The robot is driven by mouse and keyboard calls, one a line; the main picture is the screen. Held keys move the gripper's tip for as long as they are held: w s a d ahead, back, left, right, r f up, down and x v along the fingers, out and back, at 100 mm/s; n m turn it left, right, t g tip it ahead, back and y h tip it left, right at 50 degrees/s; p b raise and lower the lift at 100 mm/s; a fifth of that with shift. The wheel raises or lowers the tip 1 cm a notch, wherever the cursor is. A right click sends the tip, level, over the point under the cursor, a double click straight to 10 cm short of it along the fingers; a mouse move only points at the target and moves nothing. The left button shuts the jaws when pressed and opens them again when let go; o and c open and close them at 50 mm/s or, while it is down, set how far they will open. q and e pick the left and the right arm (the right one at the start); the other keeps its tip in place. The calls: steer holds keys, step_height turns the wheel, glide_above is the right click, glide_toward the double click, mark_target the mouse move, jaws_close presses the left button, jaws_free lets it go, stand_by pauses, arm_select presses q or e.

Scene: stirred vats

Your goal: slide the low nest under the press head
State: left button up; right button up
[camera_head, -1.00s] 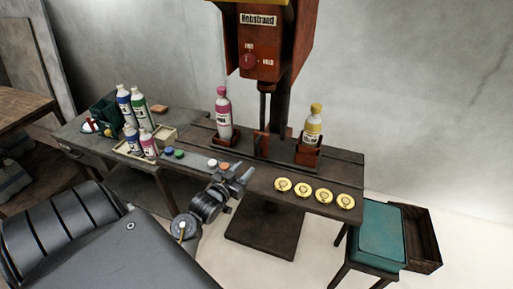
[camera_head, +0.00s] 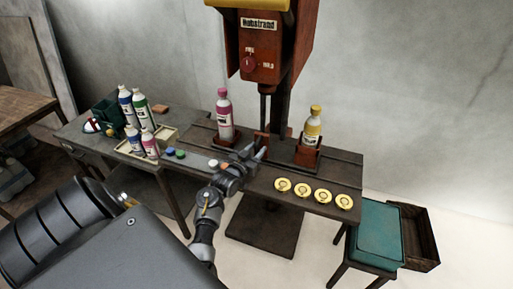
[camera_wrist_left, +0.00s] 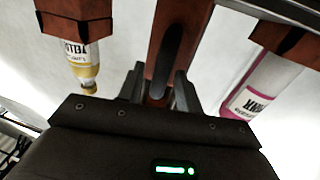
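A pink-capped bottle (camera_head: 225,115) stands in a red-brown nest (camera_head: 228,140) on the left of the slide. A yellow-capped bottle (camera_head: 313,125) stands in another nest (camera_head: 307,157) on the right, whose front looks taller. I cannot tell surely which is the low nest. A red-brown upright bar (camera_head: 263,137) stands between them, under the red press head (camera_head: 262,50). My left gripper (camera_head: 256,152) is open at the bar; in the wrist view its fingers (camera_wrist_left: 160,88) lie either side of the bar (camera_wrist_left: 168,30). My right gripper is out of view.
Several gold discs (camera_head: 300,189) lie along the bench's front right. Several bottles stand in and by a tray (camera_head: 165,133) at left. Coloured caps (camera_head: 175,153) lie near my arm. A teal-topped stool (camera_head: 377,232) stands right of the bench.

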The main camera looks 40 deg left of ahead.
arm_select(q)
steer(key=shift+w, duration=0.35)
jaws_close()
steer(key=shift+f, duration=0.1)
